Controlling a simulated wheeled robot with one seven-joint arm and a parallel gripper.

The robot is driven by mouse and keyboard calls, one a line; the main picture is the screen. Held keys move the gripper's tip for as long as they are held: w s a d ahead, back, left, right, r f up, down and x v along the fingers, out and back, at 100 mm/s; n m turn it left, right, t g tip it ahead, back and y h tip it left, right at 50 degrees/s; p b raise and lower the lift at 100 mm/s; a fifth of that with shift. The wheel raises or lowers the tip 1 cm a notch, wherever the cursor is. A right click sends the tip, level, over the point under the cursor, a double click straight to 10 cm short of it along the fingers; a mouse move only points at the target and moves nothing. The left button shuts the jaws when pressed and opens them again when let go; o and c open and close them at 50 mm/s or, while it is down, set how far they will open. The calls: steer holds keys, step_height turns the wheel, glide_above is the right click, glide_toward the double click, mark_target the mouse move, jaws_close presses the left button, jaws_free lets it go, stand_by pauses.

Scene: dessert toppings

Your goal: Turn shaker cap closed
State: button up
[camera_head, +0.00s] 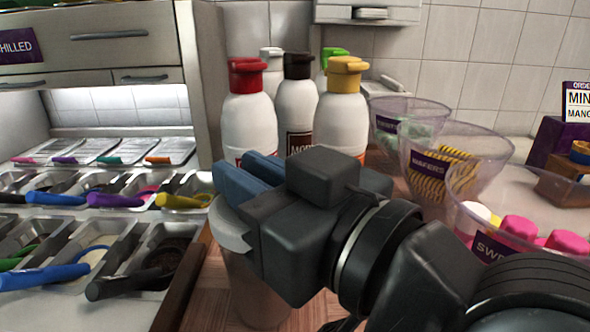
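The shaker (256,290) is a translucent grey-brown cup standing upright on the wooden counter at the lower middle. Its light grey cap (231,230) shows only at the left edge. My gripper (233,163) covers the rest of the cap from the right. Its two blue fingers point to the upper left over the top of the shaker, with dark grey blocks behind them. The space between the fingertips is mostly hidden, so I cannot tell whether they touch the cap or grip anything.
Squeeze bottles with red (248,75), black (298,65) and yellow (344,75) caps stand close behind the gripper. Clear bowls (480,150) line the right side. Metal topping trays (60,235) with coloured scoops fill the left. A narrow strip of wooden counter (205,295) is bare left of the shaker.

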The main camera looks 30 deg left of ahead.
jaws_close()
steer(key=shift+t+p, duration=0.3)
steer(key=shift+p, duration=0.1)
steer(key=m+t+p, duration=0.1)
steer(key=m+t+h+p, duration=0.1)
steer(key=t+p, duration=0.1)
steer(key=shift+r+m+h, duration=0.2)
steer(key=shift+m+h, duration=0.1)
steer(key=shift+m, duration=0.1)
steer(key=m+t+h+p, duration=0.3)
steer(key=m+t+p, duration=0.1)
steer(key=t, duration=0.1)
steer(key=shift+f+h, duration=0.1)
steer(key=shift+h, duration=0.3)
steer(key=m+t+h, duration=0.2)
steer(key=h, duration=0.1)
steer(key=m+t+h+b, duration=0.1)
steer(key=m+t+h, duration=0.1)
steer(key=shift+f+h, duration=0.2)
steer(key=shift+h, duration=0.2)
steer(key=shift+w+d+m+t+h+b, duration=0.2)
steer(key=shift+m+h+b, duration=0.25)
steer(key=shift+m+h, duration=1)
steer(key=shift+s+d+m+t+h+b, duration=0.1)
steer(key=shift+m+t+h+b, duration=0.25)
steer(key=shift+m+h, duration=1.1)
steer(key=shift+h, duration=1.1)
steer(key=shift+o, duration=1.8)
jaws_free()
